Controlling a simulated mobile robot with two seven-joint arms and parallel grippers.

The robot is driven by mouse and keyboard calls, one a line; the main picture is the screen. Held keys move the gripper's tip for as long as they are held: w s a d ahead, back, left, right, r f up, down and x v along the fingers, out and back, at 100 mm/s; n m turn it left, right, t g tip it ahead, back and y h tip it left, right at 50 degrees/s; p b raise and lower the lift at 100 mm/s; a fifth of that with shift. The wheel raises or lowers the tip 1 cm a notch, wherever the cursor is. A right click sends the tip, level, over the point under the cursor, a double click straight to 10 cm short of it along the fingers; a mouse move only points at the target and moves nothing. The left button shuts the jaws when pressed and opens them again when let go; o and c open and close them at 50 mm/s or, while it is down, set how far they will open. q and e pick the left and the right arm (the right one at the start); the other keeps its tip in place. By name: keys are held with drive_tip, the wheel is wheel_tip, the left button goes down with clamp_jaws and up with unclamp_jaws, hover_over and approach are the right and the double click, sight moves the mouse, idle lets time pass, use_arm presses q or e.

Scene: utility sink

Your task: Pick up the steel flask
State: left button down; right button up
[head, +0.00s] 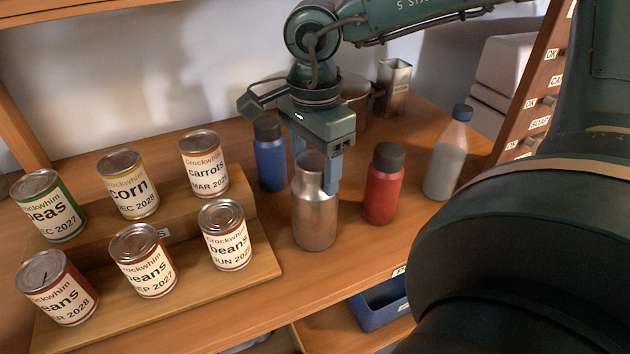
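The steel flask (315,219) stands upright on the wooden shelf top, between a blue bottle and a red bottle. My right gripper (316,172) points down over it from above. Its two blue fingers are apart, one on each side of the flask's neck. The right-hand finger overlaps the flask's shoulder, and the other is partly hidden behind the neck. I cannot tell whether the fingers touch the flask. My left gripper is not in view.
The blue bottle (270,162) and red bottle (383,190) stand close by. A clear bottle with a blue cap (447,160) is farther right. A pot (356,103) and steel holder (394,88) are behind. Several cans stand on a stepped wooden riser (262,268) at left.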

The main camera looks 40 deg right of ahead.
drive_tip(key=shift+r, duration=0.1)
clamp_jaws()
idle(0.4)
